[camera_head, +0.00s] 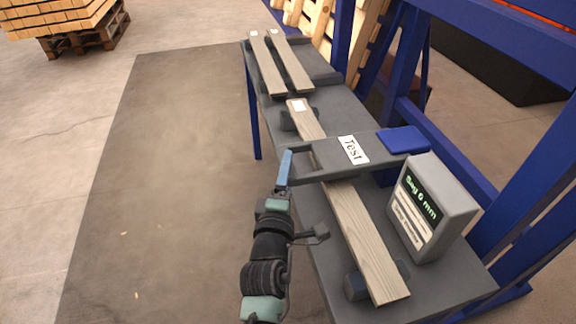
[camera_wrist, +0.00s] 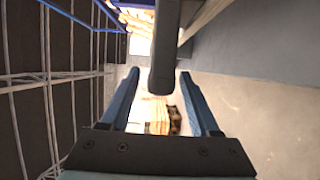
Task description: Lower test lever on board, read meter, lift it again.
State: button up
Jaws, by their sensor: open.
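The grey test lever (camera_head: 325,155), with a white "Test" label, lies across the middle of a long wooden board (camera_head: 352,225). I cannot tell whether it touches the board. Its handle bar is at the left end. My gripper (camera_head: 287,158) is at that handle end, with blue fingers. In the wrist view the fingers are open, and a dark rounded bar (camera_wrist: 165,55), apparently the handle, reaches between their tips without visible contact. The meter (camera_head: 432,205) is a grey box right of the board. Its green text looks like "Sag", a digit that may be 0 or 6, and "mm".
The board rests on dark supports on a grey bench (camera_head: 455,285). Two more boards (camera_head: 278,62) lie at the bench's far end. A blue pad (camera_head: 403,140) sits at the lever's right end. Blue frame posts stand on the right. The floor left of the bench is clear.

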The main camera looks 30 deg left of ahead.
jog(key=shift+x, duration=0.9)
grip_shut()
dwell(0.9)
